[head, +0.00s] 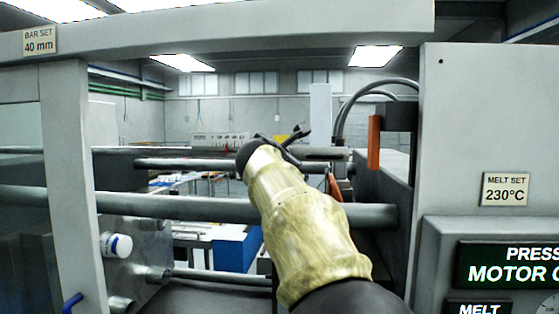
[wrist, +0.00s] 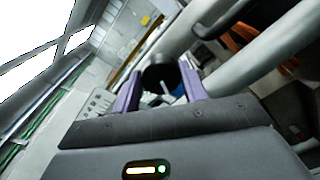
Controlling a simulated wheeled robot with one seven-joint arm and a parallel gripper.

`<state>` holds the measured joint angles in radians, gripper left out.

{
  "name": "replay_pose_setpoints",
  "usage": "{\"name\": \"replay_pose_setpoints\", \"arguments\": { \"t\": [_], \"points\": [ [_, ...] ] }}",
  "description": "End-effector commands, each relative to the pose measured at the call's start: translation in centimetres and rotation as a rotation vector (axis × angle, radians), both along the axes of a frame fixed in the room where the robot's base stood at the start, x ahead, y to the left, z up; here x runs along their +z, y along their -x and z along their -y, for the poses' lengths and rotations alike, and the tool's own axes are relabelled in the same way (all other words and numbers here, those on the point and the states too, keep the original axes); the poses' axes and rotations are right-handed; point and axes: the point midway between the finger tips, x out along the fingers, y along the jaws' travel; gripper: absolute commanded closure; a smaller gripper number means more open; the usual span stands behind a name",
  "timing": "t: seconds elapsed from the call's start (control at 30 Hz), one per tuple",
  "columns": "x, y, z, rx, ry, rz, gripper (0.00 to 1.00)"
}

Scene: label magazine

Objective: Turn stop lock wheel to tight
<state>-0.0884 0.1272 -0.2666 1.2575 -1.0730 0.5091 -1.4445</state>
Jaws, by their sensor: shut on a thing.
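In the wrist view, my gripper (wrist: 161,78) has its two purple fingers on either side of a dark round wheel (wrist: 158,72), which I take for the stop lock wheel. The gripper is shut on it. A short pale pin or mark shows just below the wheel's dark face. No loose or tight marking can be read. In the head view my arm in its yellowish sleeve reaches in among the machine's bars. It hides most of the gripper and the wheel there.
Thick horizontal bars (head: 150,203) cross the machine opening behind my arm. An orange handle (head: 374,142) hangs at the right, near dark hoses (head: 350,110). The frame's left post (head: 72,180) and right cabinet (head: 480,120) bound the opening.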

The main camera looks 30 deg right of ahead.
Motion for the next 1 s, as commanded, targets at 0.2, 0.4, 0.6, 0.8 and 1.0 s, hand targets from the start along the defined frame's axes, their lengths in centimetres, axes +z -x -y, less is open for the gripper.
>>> {"name": "replay_pose_setpoints", "arguments": {
  "t": [0.2,0.4,0.6,0.8,1.0],
  "points": [
    [-0.32,0.03,0.08,-0.001,-0.172,0.114,0.80],
    [-0.39,0.08,0.18,-0.002,-0.329,0.221,0.80],
    [-0.46,0.09,0.19,-0.002,-0.488,0.327,0.80],
    [-0.53,0.09,0.25,-0.003,-0.645,0.434,0.80],
    [-0.62,0.10,0.26,-0.003,-0.803,0.540,0.80]
  ]
}}
